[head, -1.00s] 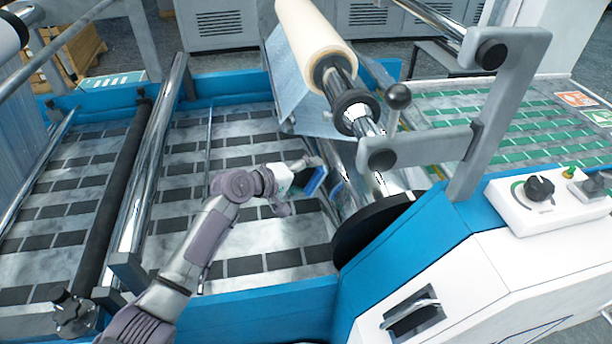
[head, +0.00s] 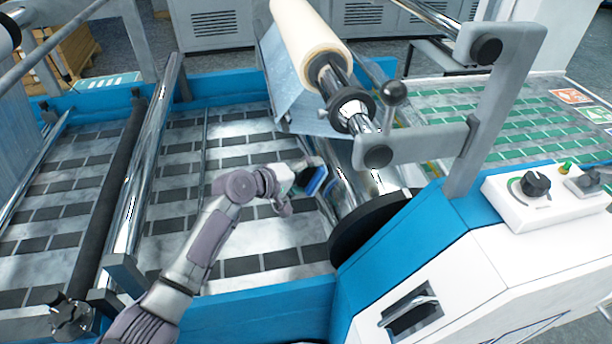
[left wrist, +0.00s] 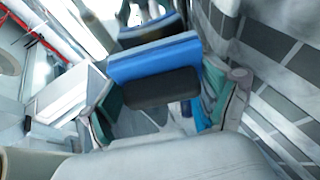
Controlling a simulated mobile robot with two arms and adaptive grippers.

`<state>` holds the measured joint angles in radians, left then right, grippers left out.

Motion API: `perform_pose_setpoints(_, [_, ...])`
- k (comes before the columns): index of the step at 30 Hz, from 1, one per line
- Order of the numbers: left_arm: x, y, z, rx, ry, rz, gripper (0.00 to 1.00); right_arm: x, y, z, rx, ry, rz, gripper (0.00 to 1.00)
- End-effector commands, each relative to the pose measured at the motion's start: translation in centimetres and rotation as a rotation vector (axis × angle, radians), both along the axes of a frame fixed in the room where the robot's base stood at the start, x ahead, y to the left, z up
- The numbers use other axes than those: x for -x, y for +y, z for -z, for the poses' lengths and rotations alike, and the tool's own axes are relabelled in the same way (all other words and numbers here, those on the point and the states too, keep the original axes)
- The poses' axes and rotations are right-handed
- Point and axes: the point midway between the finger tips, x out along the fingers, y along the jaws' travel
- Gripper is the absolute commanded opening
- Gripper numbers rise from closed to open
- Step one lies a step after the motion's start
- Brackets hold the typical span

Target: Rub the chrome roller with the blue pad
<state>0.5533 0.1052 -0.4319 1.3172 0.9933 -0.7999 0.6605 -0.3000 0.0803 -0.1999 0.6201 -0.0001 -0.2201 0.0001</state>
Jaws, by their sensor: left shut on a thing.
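The blue pad (head: 316,181) is held in my left gripper (head: 302,178), beside the left side of the chrome roller (head: 350,186). The roller is shiny and lies under the large cream film roll. In the left wrist view, the blue pad (left wrist: 155,58) has a dark grip block (left wrist: 150,88) between the fingers of the left gripper (left wrist: 165,105). A shiny curved surface shows beyond the pad there. I cannot tell whether the pad touches the roller. My right gripper is not in view.
The cream film roll (head: 308,42) and its grey bracket (head: 484,110) stand above and right of the gripper. A black disc (head: 372,232) is at the roller's near end. Another chrome bar (head: 148,150) stands left. The patterned bed (head: 235,225) lies below my arm.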

Motion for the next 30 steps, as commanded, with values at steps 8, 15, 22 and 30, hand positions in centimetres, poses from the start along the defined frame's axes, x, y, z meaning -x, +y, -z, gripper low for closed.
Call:
perform_pose_setpoints(8, [-0.1, -0.5, 0.3, -0.001, -0.001, 0.000, 0.53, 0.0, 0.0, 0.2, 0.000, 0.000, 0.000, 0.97])
perform_pose_setpoints(15, [0.4, -0.7, 0.0, -0.001, 0.000, 0.001, 0.53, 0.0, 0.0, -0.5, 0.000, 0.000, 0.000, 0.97])
perform_pose_setpoints(22, [2.4, -1.0, -0.2, -0.001, 0.001, 0.001, 0.53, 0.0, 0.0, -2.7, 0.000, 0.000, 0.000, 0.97])
perform_pose_setpoints(30, [3.8, -1.2, 0.1, -0.001, -0.001, 0.000, 0.53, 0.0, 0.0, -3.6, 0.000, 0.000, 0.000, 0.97])
